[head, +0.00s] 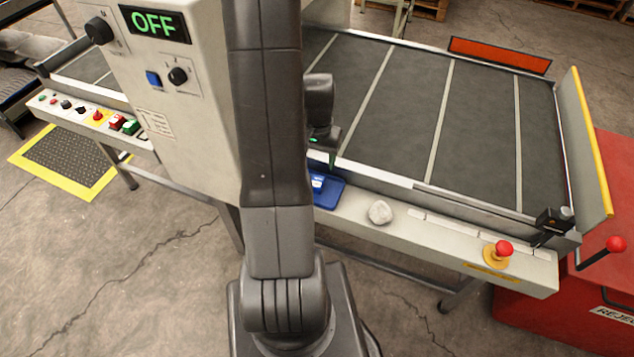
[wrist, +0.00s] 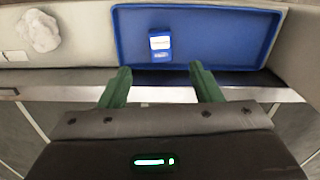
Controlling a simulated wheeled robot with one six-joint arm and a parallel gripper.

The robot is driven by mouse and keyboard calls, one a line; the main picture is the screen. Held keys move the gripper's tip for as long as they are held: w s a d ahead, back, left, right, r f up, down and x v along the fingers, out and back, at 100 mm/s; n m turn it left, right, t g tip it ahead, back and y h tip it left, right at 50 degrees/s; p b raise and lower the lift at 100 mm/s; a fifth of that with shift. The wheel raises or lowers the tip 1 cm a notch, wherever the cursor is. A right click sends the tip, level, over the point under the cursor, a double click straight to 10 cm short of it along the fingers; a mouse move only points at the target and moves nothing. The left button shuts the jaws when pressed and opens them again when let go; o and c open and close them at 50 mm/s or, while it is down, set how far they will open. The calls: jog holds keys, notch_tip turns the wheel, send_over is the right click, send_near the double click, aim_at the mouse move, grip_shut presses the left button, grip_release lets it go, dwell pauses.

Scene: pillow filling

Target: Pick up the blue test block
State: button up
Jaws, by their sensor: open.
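The blue test block (wrist: 160,54) has a white label and sits in a shallow blue tray (wrist: 235,50) in the wrist view. It lies near the tray's near edge, just beyond and between my fingertips. My gripper (wrist: 160,69) is open, with two green fingers apart and nothing between them. In the head view, the tray (head: 328,196) is on the machine's front ledge, partly hidden by my arm. Only a bit of blue and white, perhaps the block, shows there beside my arm.
A crumpled white lump (head: 380,212) lies on the ledge right of the tray. A red emergency button (head: 504,248) stands further right. A control box reading OFF (head: 155,24) rises left of my arm. The dark conveyor belt (head: 400,110) is bare behind the ledge.

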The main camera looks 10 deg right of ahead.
aim_at(317, 181)
jog(key=shift+w+f+p, duration=0.15)
jog(key=shift+f+p, duration=0.2)
jog(key=shift+f, duration=4.15)
jog(key=shift+c, duration=0.5)
jog(key=c, duration=1)
